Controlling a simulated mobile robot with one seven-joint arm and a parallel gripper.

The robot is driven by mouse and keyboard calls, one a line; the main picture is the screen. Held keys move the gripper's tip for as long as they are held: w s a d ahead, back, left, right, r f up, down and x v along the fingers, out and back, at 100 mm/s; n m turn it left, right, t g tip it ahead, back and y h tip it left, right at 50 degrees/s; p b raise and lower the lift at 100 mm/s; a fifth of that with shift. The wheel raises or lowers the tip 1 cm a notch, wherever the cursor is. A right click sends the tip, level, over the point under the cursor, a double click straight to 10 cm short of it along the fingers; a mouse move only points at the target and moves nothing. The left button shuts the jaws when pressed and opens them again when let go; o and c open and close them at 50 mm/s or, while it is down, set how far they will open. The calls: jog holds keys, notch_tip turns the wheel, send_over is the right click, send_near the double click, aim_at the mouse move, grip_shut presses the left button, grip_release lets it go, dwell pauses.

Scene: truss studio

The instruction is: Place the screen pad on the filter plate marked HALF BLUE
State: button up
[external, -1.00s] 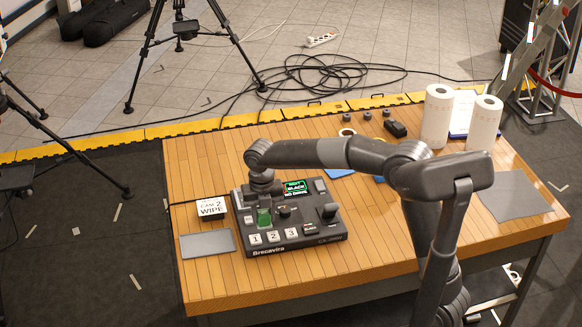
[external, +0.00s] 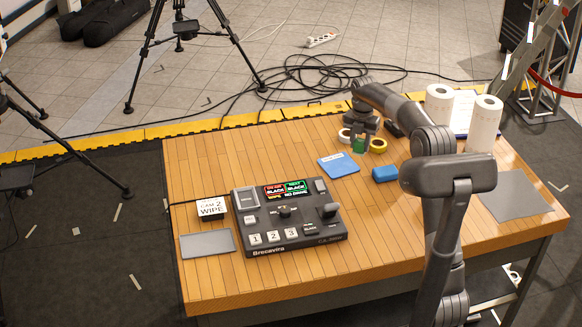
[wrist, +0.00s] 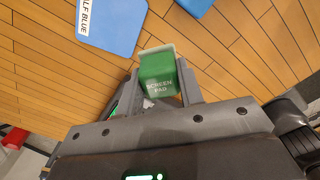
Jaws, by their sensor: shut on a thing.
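The screen pad is a green block (wrist: 158,75) labelled SCREEN PAD, held between the fingers of my gripper (wrist: 157,92) in the wrist view. In the external view my gripper (external: 360,138) is at the back right of the table, with the green pad (external: 359,146) below it among tape rolls. The filter plate marked HALF BLUE is a flat blue plate (external: 338,166) lying on the table, nearer the front than the pad. In the wrist view the plate (wrist: 112,28) is at the upper left, its label partly cut off, apart from the pad.
A blue block (external: 384,174) lies right of the plate. A white tape roll (external: 344,135) and a yellow one (external: 378,146) flank my gripper. Two paper rolls (external: 437,118) stand at the right. The switcher console (external: 290,232) is at the left; wood between is clear.

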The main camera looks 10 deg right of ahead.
jog(key=d+m, duration=0.1)
jog(key=d, duration=0.5)
send_over(343, 170)
notch_tip(343, 170, down, 7)
jog(key=shift+f, duration=2)
jog(key=shift+f, duration=0.1)
jog(key=o, duration=1)
